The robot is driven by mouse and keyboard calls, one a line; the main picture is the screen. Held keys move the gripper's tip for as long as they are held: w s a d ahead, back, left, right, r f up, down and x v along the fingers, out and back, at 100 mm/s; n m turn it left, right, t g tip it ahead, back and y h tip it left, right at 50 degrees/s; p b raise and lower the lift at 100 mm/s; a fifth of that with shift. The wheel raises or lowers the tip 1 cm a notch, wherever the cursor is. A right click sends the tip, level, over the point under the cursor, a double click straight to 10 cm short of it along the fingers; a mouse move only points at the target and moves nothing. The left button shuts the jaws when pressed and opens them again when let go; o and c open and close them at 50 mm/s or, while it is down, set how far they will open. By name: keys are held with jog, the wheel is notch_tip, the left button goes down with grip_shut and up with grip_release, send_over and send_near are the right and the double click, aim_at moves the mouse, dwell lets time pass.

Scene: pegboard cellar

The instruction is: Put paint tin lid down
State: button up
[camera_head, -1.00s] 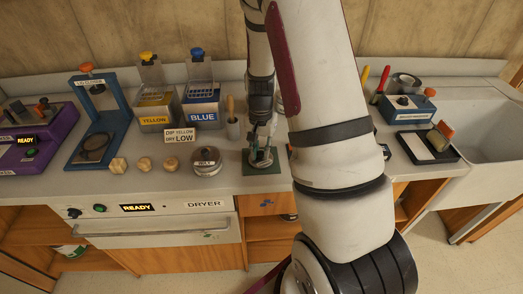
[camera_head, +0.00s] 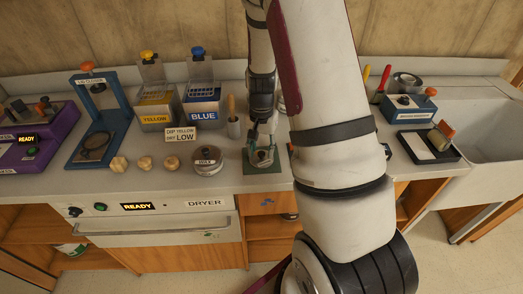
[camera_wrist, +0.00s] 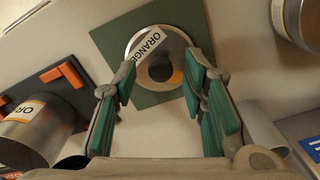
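The paint tin lid (camera_wrist: 150,45) is a round, silvery disc with a white ORANGE label, a dark round middle and a small orange patch. It lies flat on a square green mat (camera_wrist: 115,45) on the counter; the head view also shows the lid (camera_head: 262,158) and the mat (camera_head: 262,169). My gripper (camera_wrist: 160,75) is open above the lid, with its green-padded fingers to either side and a gap around the dark middle. In the head view my gripper (camera_head: 260,142) is just above the mat. A metal tin (camera_wrist: 35,130) labelled "OR…" stands left of the mat in the wrist view, partly cut off.
A lidded WAX pot (camera_head: 206,161) and several wooden pieces (camera_head: 144,163) stand left of the mat. Yellow (camera_head: 157,110) and blue (camera_head: 202,105) bins are behind. An orange bracket (camera_wrist: 65,75) is left in the wrist view. My arm hides the counter to the right.

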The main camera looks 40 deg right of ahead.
aim_at(261, 153)
notch_tip(261, 153, up, 11)
jog(key=s+a+r+n+t, duration=0.2)
jog(key=s+a+r+n, duration=0.3)
jog(key=a+r, duration=0.6)
jog(key=s+a+r+n+t, duration=0.1)
jog(key=s+a+r+n, duration=0.2)
jog(key=s, duration=0.3)
jog(key=s+a+r+n+t, duration=0.2)
jog(key=s+a+r+n, duration=0.1)
jog(key=s, duration=0.3)
jog(key=shift+s+a+r+b, duration=0.25)
jog(key=shift+a+r+b, duration=0.1)
jog(key=shift+a+r, duration=0.15)
jog(key=shift+d+r, duration=0.1)
